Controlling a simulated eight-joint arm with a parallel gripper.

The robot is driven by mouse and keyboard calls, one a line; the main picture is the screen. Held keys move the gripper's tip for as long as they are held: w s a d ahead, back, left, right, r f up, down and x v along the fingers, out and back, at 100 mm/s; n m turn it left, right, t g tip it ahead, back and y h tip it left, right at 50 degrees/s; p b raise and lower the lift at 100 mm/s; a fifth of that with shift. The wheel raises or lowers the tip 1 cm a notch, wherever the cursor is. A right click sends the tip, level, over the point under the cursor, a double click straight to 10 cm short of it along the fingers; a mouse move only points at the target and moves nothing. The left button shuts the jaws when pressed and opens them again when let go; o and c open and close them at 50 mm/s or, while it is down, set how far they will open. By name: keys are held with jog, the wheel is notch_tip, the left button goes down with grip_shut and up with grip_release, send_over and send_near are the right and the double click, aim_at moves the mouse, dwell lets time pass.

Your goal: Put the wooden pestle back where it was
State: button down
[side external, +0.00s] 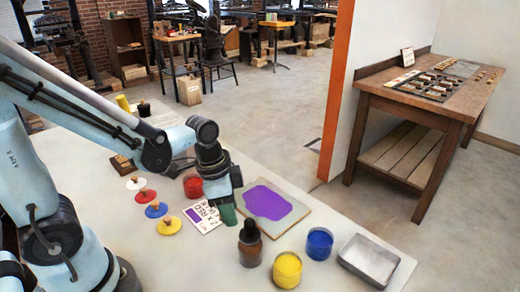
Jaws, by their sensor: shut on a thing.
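My gripper (228,205) points down over the table, between the card and the purple-painted slab (291,234). It is shut on a small dark green thing (228,215), mostly hidden by the fingers. I cannot tell whether this is the wooden pestle, or whether it touches the table. Several wooden-knobbed pieces with coloured round bases stand in a row on the left: white (137,184), red (146,196), blue (157,211) and yellow (168,226). I cannot make out another pestle or an empty place for one.
A lettered card (203,218) lies left of my gripper. Nearby stand a red jar (193,187), dark dropper bottle (250,244), yellow jar (287,270), blue jar (319,243) and metal tray (369,259). A wooden block (125,165) is behind. The table's front left is clear.

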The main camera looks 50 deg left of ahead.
aim_at(231, 232)
jog(key=shift+f, duration=2.15)
jog(key=shift+f, duration=0.1)
jog(key=c, duration=0.9)
grip_release()
jog(key=shift+c, duration=0.2)
jog(key=shift+s+a+r, duration=0.2)
jog(key=shift+s+r, duration=0.1)
jog(key=shift+r, duration=1.65)
jog(key=shift+s+a+r, duration=0.2)
jog(key=shift+s+r, duration=0.1)
jog(key=shift+r, duration=1.7)
jog(key=shift+s+a+r, duration=0.2)
jog(key=shift+s+r, duration=0.1)
jog(key=shift+r, duration=1.65)
jog(key=shift+a+r+n+t, duration=0.1)
jog(key=shift+r+n+t, duration=0.1)
jog(key=shift+n+t, duration=0.35)
jog(key=n, duration=0.1)
jog(key=n+t, duration=0.2)
jog(key=shift+w+a+r+y, duration=0.2)
jog(key=shift+a+r+y, duration=0.1)
jog(key=shift+y, duration=0.1)
jog(key=n+t, duration=0.1)
jog(key=r+n+t, duration=0.1)
jog(key=n, duration=0.1)
jog(key=shift+w+a+t, duration=0.15)
jog(key=shift+w+t, duration=0.1)
jog(key=shift+w, duration=0.15)
